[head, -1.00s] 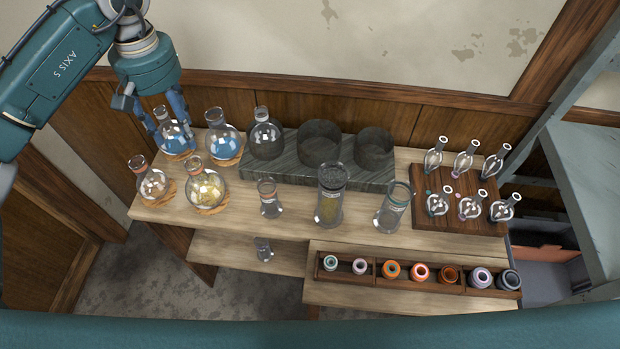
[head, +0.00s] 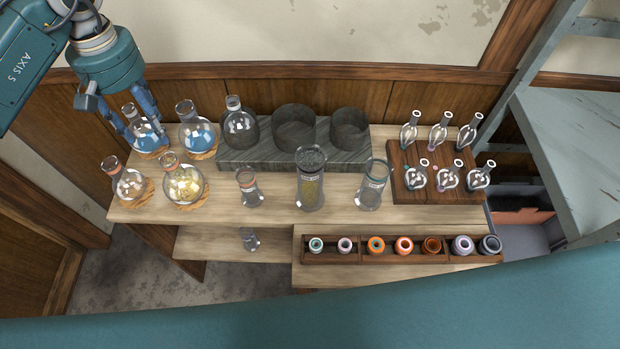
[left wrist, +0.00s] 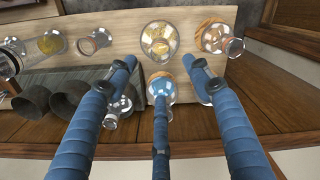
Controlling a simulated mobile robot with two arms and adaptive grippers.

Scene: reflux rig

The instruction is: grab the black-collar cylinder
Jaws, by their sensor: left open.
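The black-collar cylinder (head: 311,182) is the tall clear one standing upright mid-table in the head view. It has a dark collar at its top and yellowish contents. In the left wrist view, yellowish contents (left wrist: 50,42) at upper left seem to belong to it. My left gripper (head: 138,122) is open and empty at the table's back left, over the blue-liquid flasks, well left of the cylinder. In the left wrist view its three blue fingers (left wrist: 160,68) are spread, with a blue flask (left wrist: 160,89) showing between them. My right gripper is not in view.
A small red-collar cylinder (head: 249,190) and a teal-collar cylinder (head: 373,186) flank the tall one. Behind is a grey stone block (head: 270,160) with dark cups. Flasks (head: 185,184) crowd the left. A bulb rack (head: 405,191) stands right, a ring tray (head: 335,256) in front.

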